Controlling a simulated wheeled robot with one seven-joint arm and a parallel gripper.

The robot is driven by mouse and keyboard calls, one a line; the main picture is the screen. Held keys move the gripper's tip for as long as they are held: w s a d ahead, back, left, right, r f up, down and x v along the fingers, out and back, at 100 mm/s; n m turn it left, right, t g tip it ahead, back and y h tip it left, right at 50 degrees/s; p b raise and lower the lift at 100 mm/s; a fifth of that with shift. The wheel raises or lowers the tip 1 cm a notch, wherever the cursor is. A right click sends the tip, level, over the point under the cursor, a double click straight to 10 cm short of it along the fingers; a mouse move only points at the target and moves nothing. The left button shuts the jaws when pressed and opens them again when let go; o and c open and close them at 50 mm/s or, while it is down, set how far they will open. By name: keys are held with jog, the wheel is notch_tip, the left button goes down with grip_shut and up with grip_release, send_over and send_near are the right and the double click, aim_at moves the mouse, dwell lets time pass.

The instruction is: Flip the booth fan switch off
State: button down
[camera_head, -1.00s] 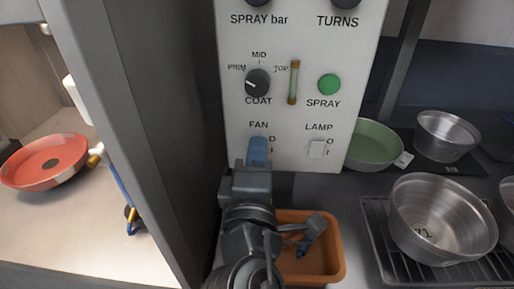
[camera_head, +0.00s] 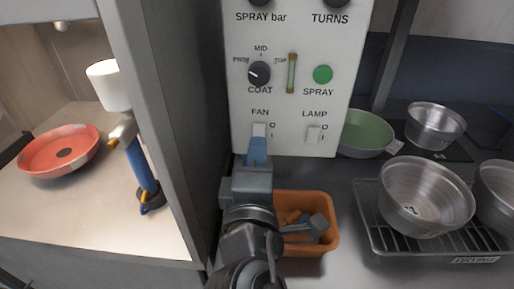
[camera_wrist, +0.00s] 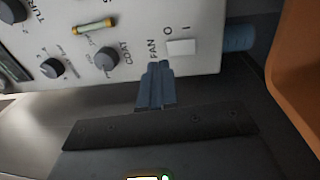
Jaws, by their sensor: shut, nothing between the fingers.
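The white control panel (camera_head: 290,95) carries a small white FAN rocker switch (camera_head: 260,130), with O above I at its right. In the wrist view the FAN switch (camera_wrist: 181,47) is close by my fingertips; which side is pressed in I cannot tell. My gripper (camera_head: 257,150) has blue fingers, shut and empty, just below the FAN switch in the head view. The fingertips also show in the wrist view (camera_wrist: 158,68), near the FAN lettering and beside the switch. Contact with the panel cannot be told.
A similar LAMP switch (camera_head: 314,134) sits right of FAN. An orange bin (camera_head: 331,230) stands below the panel, right of my arm. Metal bowls (camera_head: 425,195) stand on a rack, with a green pan (camera_head: 365,132) behind. Left, past a grey post (camera_head: 165,110), are a red pan (camera_head: 62,152) and spray gun (camera_head: 140,165).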

jog(key=s+r+b, duration=0.1)
jog(key=s, duration=0.7)
jog(key=shift+s+a+r, duration=0.15)
jog(key=shift+s+a, duration=0.05)
